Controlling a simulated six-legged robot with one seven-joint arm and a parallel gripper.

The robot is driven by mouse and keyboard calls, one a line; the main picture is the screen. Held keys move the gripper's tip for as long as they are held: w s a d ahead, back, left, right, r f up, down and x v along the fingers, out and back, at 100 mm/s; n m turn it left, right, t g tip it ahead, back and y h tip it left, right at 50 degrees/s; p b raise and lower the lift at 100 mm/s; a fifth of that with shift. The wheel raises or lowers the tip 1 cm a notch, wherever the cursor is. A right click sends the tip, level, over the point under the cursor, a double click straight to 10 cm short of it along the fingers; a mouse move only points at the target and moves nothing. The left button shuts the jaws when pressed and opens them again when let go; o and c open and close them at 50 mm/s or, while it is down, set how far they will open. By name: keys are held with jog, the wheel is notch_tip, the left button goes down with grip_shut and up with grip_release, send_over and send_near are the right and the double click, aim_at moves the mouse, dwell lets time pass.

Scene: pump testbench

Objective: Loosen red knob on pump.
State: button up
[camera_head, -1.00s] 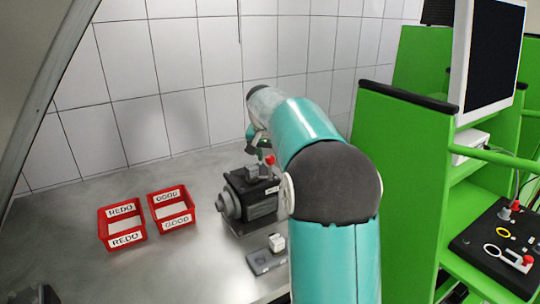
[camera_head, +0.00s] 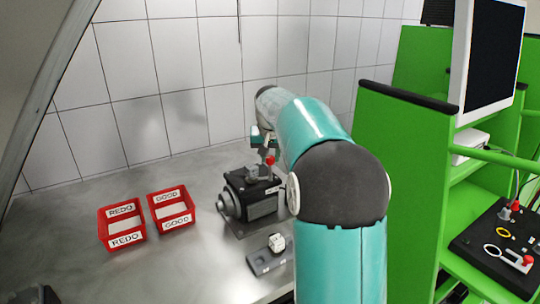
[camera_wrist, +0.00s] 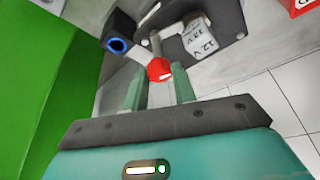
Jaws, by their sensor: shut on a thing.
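The dark pump (camera_head: 252,196) stands on the grey metal table, with its round motor end to the left. Its red knob (camera_head: 270,160) sits on top at the right. My gripper (camera_wrist: 160,75) has its two fingers on either side of the red knob, which also shows in the wrist view (camera_wrist: 159,70), and is shut on it. In the head view my arm comes down from the right, and my gripper (camera_head: 264,150) is partly hidden behind it.
Two red bins (camera_head: 121,240) labelled REDO and GOOD stand left of the pump. A small grey fixture with a white block (camera_head: 276,243) lies in front. A green rack (camera_head: 410,170) stands close on the right. White tiled wall is behind.

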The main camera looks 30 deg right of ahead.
jog(key=n+y, duration=0.1)
jog(key=n, duration=0.2)
jog(key=shift+d+n, duration=0.15)
jog(key=shift+n, duration=0.15)
jog(key=n+y, duration=0.1)
jog(key=n, duration=0.1)
jog(key=n+y, duration=0.1)
jog(key=n, duration=0.1)
jog(key=shift+d+n+t, duration=0.1)
jog(key=shift+n+t, duration=0.2)
jog(key=n+y, duration=0.1)
jog(key=n, duration=0.2)
jog(key=n+g+y, duration=0.1)
jog(key=n, duration=0.2)
jog(key=shift+d+n+y, duration=0.15)
jog(key=shift+n+y, duration=0.15)
jog(key=o, duration=1)
